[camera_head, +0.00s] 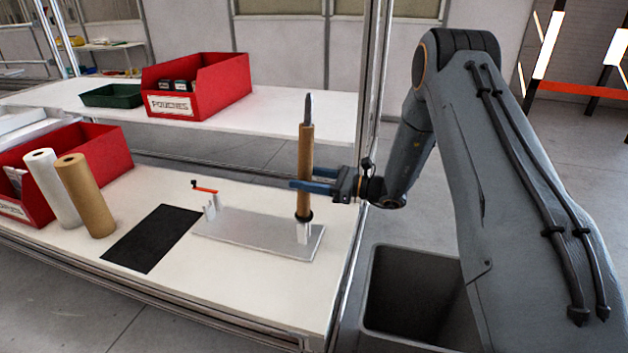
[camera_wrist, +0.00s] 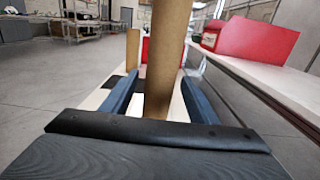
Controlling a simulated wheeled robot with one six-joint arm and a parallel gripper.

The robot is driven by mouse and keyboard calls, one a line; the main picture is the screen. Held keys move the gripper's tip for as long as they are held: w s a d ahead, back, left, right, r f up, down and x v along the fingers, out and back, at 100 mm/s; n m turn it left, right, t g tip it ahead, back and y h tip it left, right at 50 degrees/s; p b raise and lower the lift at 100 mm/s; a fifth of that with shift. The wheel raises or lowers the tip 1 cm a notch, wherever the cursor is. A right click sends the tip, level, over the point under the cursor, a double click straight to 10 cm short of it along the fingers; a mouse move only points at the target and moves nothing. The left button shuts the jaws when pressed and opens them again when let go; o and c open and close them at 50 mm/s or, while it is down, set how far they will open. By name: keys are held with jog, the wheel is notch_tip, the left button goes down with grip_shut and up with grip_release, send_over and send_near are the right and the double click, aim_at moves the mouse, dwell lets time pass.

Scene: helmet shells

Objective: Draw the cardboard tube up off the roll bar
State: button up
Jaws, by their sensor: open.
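The brown cardboard tube (camera_head: 305,165) stands upright around the roll bar (camera_head: 308,108), whose dark pointed tip sticks out above it. The bar rises from a metal base plate (camera_head: 262,236) on the table, with a dark collar below the tube. My gripper (camera_head: 294,185) is at the tube's lower half, coming from the right, its blue fingers level and open. In the wrist view the tube (camera_wrist: 166,60) stands between the two blue fingers (camera_wrist: 160,92), with a visible gap to each finger.
A brown roll (camera_head: 86,195) and a white roll (camera_head: 52,187) stand at the left by a red bin (camera_head: 105,147). A black mat (camera_head: 152,238) lies beside the plate, which carries a red-handled clamp (camera_head: 206,190). A red pouches bin (camera_head: 225,82) stands on the shelf behind.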

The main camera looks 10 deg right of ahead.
jog(key=shift+x, duration=1.95)
